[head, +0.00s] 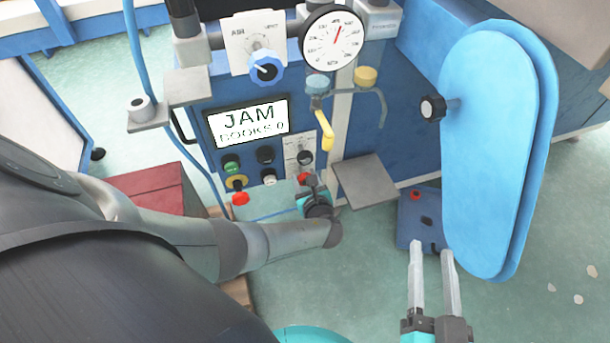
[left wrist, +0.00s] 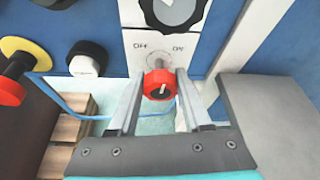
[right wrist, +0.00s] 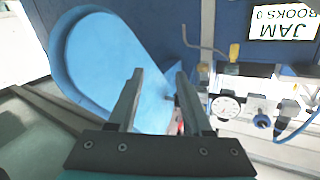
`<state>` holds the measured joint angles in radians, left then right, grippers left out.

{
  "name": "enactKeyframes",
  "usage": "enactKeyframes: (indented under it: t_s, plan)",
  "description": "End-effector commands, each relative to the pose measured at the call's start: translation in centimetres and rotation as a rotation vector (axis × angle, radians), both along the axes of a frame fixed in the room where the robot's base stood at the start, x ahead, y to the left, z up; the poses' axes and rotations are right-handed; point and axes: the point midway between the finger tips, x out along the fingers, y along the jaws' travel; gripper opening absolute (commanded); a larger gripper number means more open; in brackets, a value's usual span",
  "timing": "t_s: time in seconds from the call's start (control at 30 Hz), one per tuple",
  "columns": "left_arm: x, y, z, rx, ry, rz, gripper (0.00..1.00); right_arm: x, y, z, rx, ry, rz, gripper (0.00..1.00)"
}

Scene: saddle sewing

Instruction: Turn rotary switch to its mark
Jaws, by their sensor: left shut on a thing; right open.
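The rotary switch is a red knob (left wrist: 157,86) with a short white line on its face, on a white plate (left wrist: 135,42) lettered OFF at left and what looks like ON at right. The white line is nearly upright, slightly tilted. My left gripper (left wrist: 160,74) is shut on the red knob, one finger on each side. In the head view the knob (head: 304,178) is partly hidden by my left gripper (head: 312,187). My right gripper (head: 431,250) is open and empty, low in front of the blue rounded guard; it also shows in the right wrist view (right wrist: 158,74).
A black knob (left wrist: 172,8) sits just above the switch; a red mushroom button (left wrist: 10,90) is at left. A grey plate (head: 365,181) juts out right of the switch. The blue guard (head: 490,150) stands at right. A screen (head: 248,122) reads JAM.

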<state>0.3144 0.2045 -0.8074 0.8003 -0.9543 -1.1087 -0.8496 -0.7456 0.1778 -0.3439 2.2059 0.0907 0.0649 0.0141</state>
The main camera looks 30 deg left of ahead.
Motion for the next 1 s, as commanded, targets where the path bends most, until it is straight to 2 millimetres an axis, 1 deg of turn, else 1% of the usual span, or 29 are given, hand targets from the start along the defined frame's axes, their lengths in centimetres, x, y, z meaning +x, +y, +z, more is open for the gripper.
enactKeyframes:
  t_s: [0.17, 0.7, 1.0]
  plan:
    - [-0.16, 0.06, -0.09, -0.076, -0.086, 0.000, 0.00, 0.01, 0.00, 0.01, 0.000, 0.000, 0.000, 0.50]
    - [-0.28, 0.11, -0.23, -0.390, -0.455, -0.003, 0.00, 0.01, 0.00, 0.04, 0.000, -0.001, 0.000, 0.50]
    - [-0.27, 0.09, -0.26, -0.513, -0.599, -0.003, 0.00, 0.02, -0.01, 0.06, 0.001, -0.002, 0.000, 0.50]
